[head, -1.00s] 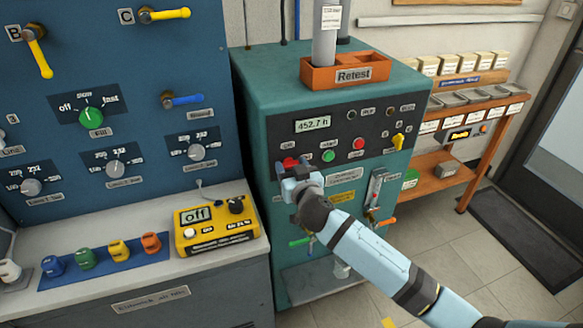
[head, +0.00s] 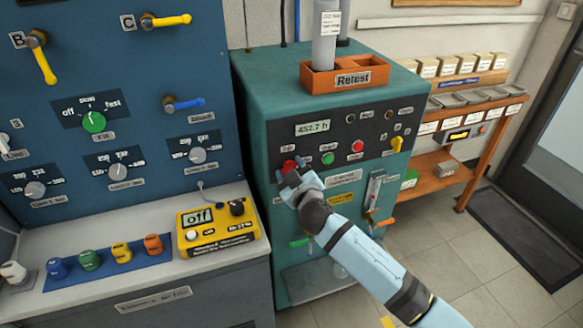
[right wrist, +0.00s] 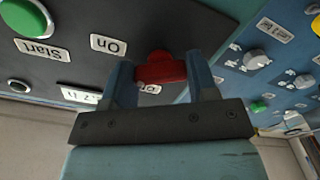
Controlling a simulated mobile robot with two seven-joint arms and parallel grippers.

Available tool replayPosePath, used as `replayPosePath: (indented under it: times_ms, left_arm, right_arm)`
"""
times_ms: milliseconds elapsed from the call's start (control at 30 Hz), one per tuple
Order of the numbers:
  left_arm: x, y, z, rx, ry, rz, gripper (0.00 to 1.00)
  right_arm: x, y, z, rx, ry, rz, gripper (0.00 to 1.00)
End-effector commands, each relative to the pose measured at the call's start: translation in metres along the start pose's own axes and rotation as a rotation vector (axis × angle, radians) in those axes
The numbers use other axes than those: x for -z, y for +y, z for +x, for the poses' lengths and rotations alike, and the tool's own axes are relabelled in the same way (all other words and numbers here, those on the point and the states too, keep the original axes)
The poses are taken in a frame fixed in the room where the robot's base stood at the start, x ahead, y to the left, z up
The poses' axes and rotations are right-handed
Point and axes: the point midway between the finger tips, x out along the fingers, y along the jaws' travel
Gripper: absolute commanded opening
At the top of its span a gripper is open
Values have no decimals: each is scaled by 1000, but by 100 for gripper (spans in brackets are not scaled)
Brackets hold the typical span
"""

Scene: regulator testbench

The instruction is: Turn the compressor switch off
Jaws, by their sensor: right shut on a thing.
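The compressor switch is a red rotary handle (head: 289,163) on the upper left of the teal compressor cabinet's front (head: 262,110). My right gripper (head: 290,172) is at it and partly covers it in the head view. In the right wrist view, the red handle (right wrist: 160,70) lies crosswise between the two fingers of my right gripper (right wrist: 163,80), which is shut on it. An "On" label (right wrist: 108,45) shows beside the handle. Another label below the handle is partly hidden. My left gripper is not in view.
Green (head: 327,158) and red (head: 357,146) buttons and a yellow switch (head: 397,143) share the cabinet front. A yellow meter reading "off" (head: 215,235) stands on the bench at left. An orange "Retest" box (head: 312,78) sits on top. Open floor lies to the right.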

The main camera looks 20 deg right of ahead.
Motion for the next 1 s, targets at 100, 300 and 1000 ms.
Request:
replayPosePath:
  times_ms: [100, 300, 1000]
  left_arm:
    - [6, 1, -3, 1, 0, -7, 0]
    - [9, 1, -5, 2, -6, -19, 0]
    - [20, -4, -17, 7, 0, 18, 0]
  right_arm:
    - [1, 1, 0, 0, -2, -111, 30]
    - [2, 1, 0, 0, -1, -302, 30]
    - [1, 1, 0, 0, 0, -900, 30]
